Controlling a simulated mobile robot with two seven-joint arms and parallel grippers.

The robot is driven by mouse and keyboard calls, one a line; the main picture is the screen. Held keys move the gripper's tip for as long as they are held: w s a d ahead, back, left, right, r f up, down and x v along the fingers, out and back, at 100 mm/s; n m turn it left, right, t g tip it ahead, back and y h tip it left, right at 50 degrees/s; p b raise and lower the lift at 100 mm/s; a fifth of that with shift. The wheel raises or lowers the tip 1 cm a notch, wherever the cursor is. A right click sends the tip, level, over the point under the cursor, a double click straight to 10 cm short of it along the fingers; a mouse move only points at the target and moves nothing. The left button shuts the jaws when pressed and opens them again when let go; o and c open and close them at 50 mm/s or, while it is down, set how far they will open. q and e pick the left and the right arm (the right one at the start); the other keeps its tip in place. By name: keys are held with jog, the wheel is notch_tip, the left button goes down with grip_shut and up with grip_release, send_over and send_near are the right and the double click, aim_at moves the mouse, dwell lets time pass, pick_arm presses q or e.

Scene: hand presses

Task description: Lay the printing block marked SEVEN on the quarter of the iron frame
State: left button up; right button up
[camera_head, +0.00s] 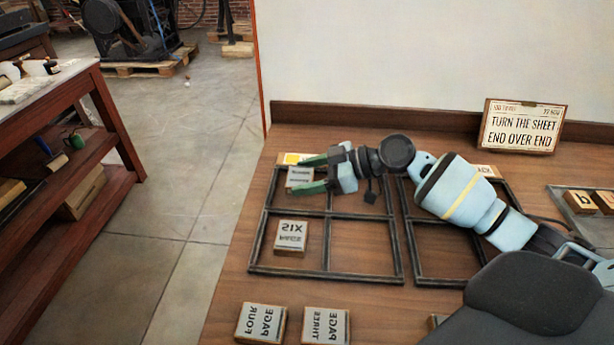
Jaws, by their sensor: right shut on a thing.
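Two dark iron frames lie side by side on the wooden table: the left frame (325,275) and the right frame (445,283), each divided into quarters. My right gripper (308,175), its arm reaching in from the right, is shut on a grey-faced printing block (299,177). This block is at the far-left quarter of the left frame. Its lettering is too small to read, and I cannot tell whether it touches the table. A block marked PAGE SIX (291,237), its lettering upside down, lies in the near-left quarter. My left gripper is out of view.
PAGE FOUR (260,323) and PAGE THREE (326,325) blocks lie in front of the left frame. A sign (521,126) reading TURN THE SHEET END OVER END stands at the back. A tray with letter blocks (580,201) is at right. My arm partly covers the right frame.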

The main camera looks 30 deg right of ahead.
jog(key=shift+s+a+f, duration=0.1)
jog(key=shift+s+f, duration=0.05)
jog(key=shift+f, duration=0.45)
jog(key=o, duration=1)
jog(key=shift+f, duration=0.2)
jog(key=shift+a+r, duration=0.1)
jog(key=shift+r+p, duration=0.5)
jog(key=shift+r, duration=0.1)
jog(key=b+v, duration=0.1)
jog(key=v, duration=0.9)
jog(key=shift+d+r, duration=0.2)
jog(key=shift+d, duration=0.2)
jog(key=shift+v, duration=0.8)
jog(key=shift+a+r, duration=0.15)
